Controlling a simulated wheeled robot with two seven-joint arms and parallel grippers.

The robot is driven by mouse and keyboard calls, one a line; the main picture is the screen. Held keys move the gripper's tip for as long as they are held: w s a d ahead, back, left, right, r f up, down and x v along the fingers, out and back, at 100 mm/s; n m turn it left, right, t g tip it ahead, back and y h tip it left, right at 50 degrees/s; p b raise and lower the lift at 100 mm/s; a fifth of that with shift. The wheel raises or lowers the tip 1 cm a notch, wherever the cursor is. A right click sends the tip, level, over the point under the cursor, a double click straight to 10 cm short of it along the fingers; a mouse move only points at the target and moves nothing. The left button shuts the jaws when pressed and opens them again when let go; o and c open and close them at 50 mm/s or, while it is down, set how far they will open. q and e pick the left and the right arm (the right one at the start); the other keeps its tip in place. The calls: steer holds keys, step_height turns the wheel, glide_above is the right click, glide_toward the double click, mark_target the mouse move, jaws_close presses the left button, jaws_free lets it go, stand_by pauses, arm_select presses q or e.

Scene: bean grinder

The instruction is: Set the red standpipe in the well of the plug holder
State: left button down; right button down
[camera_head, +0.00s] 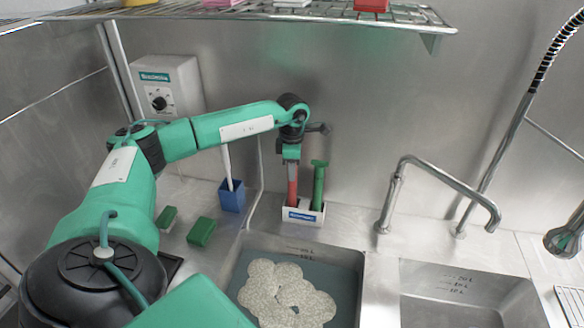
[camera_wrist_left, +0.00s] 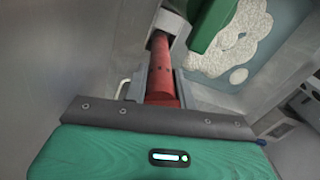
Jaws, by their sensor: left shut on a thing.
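The red standpipe (camera_head: 292,185) is upright in the grip of my left gripper (camera_head: 291,163), which is shut on its upper part. The white plug holder (camera_head: 303,215) stands on the counter behind the left basin. The pipe's lower end is at the left part of the holder; the front wall hides how deep it reaches. In the left wrist view the red standpipe (camera_wrist_left: 161,65) runs from between the fingers (camera_wrist_left: 161,88) to the holder (camera_wrist_left: 168,21). My right gripper is not in view.
A green standpipe (camera_head: 319,187) stands in the holder just right of the red one. A blue cup with a brush (camera_head: 231,196) and green sponges (camera_head: 202,232) are at left. A faucet (camera_head: 440,170) is at right. The left basin (camera_head: 350,262) holds water and foam.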

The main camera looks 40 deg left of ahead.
arm_select(q)
steer(key=c, duration=1.6)
jaws_free()
steer(key=shift+f, duration=0.15)
steer(key=o, duration=0.5)
steer(key=shift+c, duration=0.2)
step_height(320, 180, up, 11)
steer(key=b, duration=0.3)
steer(key=shift+r+b, duration=0.2)
steer(key=shift+b, duration=0.15)
steer(key=shift+r, duration=0.55)
